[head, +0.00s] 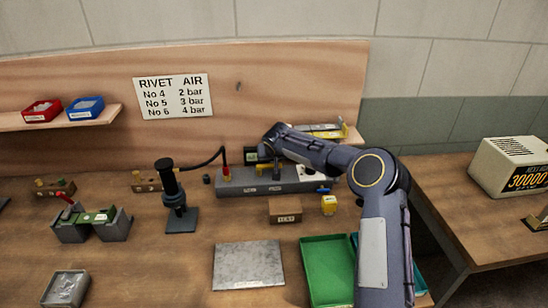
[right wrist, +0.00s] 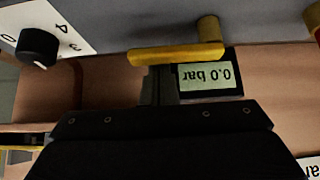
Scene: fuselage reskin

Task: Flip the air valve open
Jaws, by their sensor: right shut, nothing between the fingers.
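The air valve's yellow lever (right wrist: 175,53) lies crosswise in the right wrist view, with its brass-coloured pivot (right wrist: 208,29) near the lever's right end. Next to it a small display (right wrist: 211,77) reads 0.0 bar, upside down in this view. The valve belongs to the grey air panel (head: 240,187) at the back of the bench. My right gripper (right wrist: 160,86) is shut and empty, its fingers right at the lever's edge; I cannot tell whether they touch. My left gripper is not in view.
A black pressure knob (right wrist: 38,46) on a numbered plate sits beside the lever. A brown box (head: 285,211), a yellow block (head: 328,205) and a green tray (head: 325,270) stand in front of the panel. A black tool (head: 173,190) stands left. A chart (head: 173,96) hangs behind.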

